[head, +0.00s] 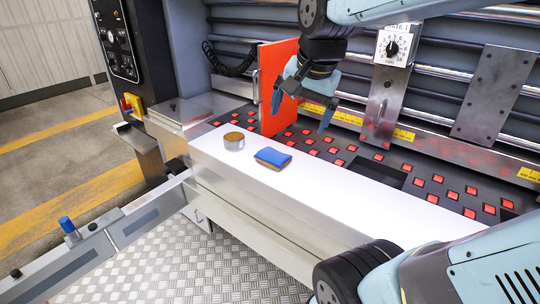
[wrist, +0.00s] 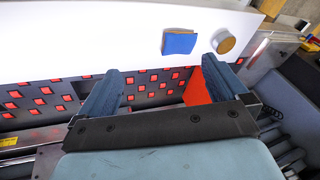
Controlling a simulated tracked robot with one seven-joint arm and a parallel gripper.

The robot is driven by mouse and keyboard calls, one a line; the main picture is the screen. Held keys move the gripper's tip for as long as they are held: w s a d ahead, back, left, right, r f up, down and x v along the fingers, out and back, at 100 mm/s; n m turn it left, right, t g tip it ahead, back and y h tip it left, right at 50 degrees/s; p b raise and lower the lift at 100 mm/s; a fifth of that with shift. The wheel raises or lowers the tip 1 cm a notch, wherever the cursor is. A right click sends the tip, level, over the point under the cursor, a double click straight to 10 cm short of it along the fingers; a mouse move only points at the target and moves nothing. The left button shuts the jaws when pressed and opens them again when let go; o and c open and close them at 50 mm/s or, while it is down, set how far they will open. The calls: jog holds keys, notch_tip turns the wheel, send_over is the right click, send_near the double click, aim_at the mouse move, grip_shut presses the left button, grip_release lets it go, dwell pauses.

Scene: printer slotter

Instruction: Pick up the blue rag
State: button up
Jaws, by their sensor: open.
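The blue rag (head: 273,157) lies flat on the white ledge, a small folded pad with a brownish layer along its lower edge. In the wrist view the blue rag (wrist: 179,42) lies ahead of the fingers, on the white surface. My gripper (head: 300,106) is open and empty, above and behind the rag, over the dark panel with red squares. In the wrist view my gripper (wrist: 172,92) shows two blue-grey fingers spread wide, with nothing between them but the panel below. The rag is apart from both fingers.
A round tin with a brown top (head: 234,141) stands just left of the rag on the white ledge (head: 340,200). An upright orange plate (head: 279,85) rises behind, close to my gripper. Metal rails and a dial box (head: 393,47) are at the back. The ledge right of the rag is clear.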

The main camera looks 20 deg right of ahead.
jog(key=w+f+m+g, duration=0.1)
jog(key=w+m+g, duration=0.1)
jog(key=w+m, duration=0.7)
jog(key=m+g, duration=0.2)
jog(key=m, duration=1)
send_over(272, 153)
notch_tip(272, 153, down, 5)
notch_tip(272, 153, down, 13)
jog(key=shift+f, duration=0.2)
